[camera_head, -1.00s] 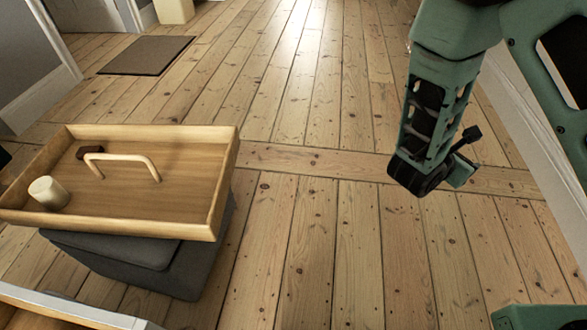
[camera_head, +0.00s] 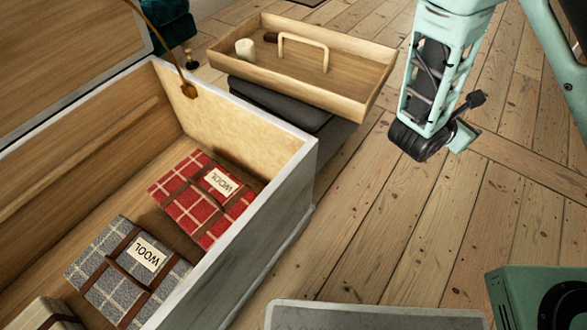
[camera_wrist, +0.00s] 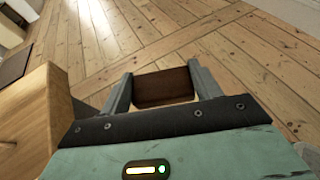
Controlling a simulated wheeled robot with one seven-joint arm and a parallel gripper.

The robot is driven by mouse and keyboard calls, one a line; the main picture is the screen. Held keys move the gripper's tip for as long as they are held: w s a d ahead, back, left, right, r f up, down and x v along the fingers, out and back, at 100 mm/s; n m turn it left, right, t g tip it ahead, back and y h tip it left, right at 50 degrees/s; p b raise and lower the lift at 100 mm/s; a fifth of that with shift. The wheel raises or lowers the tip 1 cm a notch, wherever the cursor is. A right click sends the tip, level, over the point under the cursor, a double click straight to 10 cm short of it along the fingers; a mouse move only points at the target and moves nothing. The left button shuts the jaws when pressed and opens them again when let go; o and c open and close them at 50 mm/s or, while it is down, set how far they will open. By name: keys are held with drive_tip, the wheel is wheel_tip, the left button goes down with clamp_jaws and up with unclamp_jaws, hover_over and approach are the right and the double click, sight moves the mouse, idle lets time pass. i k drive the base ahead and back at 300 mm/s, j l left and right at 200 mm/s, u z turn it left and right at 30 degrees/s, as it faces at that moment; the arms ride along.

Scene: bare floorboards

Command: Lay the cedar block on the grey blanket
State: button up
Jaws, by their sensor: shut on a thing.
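The grey checked blanket (camera_head: 103,262) lies folded inside the open chest at lower left in the head view, with brown straps and a WOOL label. In the wrist view, my gripper (camera_wrist: 163,76) is shut on a dark reddish-brown block, the cedar block (camera_wrist: 165,88), held across between its two fingers. The floor shows well below it. In the head view my gripper (camera_head: 425,143) is at upper right, outside the chest and right of the tray; the block cannot be made out there.
The chest (camera_head: 262,210) has high walls and also holds a red checked blanket (camera_head: 200,185) and part of a cream bundle (camera_head: 45,316). A wooden tray (camera_head: 350,95) with a handle, a pale cylinder (camera_head: 245,49) and a small dark piece rests on a dark grey box (camera_head: 285,112).

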sight(153, 296)
drive_tip(key=k+j+u, duration=0.15)
drive_tip(key=u, duration=0.35)
drive_tip(key=k+j+u, duration=0.2)
drive_tip(key=u, duration=0.25)
drive_tip(key=j+u, duration=0.35)
drive_tip(key=u, duration=0.15)
drive_tip(key=k+j+u, duration=0.1)
drive_tip(key=j+u, duration=0.35)
drive_tip(key=l, duration=0.1)
